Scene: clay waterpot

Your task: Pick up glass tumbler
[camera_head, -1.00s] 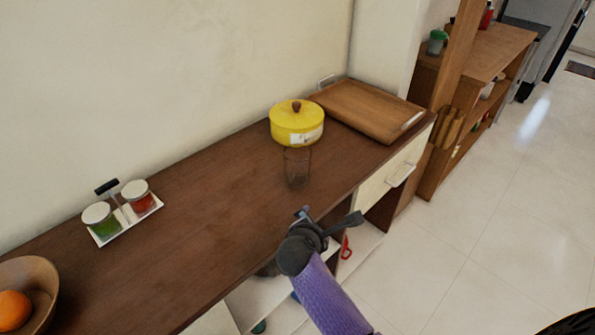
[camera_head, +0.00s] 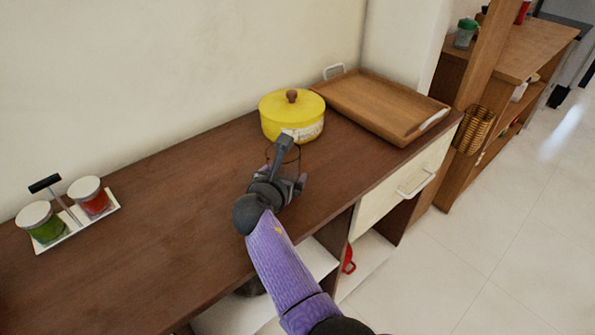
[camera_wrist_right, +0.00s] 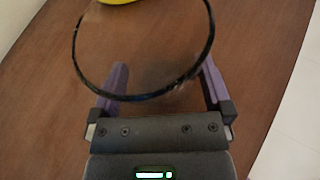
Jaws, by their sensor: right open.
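The glass tumbler (camera_head: 297,156) is clear and stands upright on the brown counter (camera_head: 180,190), just in front of the yellow pot. My right gripper (camera_head: 286,164) is at the tumbler and hides most of it in the head view. In the right wrist view the tumbler (camera_wrist_right: 145,50) shows as a large dark-edged round rim. There my right gripper (camera_wrist_right: 165,66) is open, with one purple finger near each side of the rim's near part. I cannot tell whether the fingers touch the glass. My left gripper is not in view.
The yellow lidded pot (camera_head: 292,115) is close behind the tumbler. A wooden tray (camera_head: 380,105) lies to its right at the back. A white caddy (camera_head: 98,212) with two jars stands at the left. The counter between caddy and gripper is clear.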

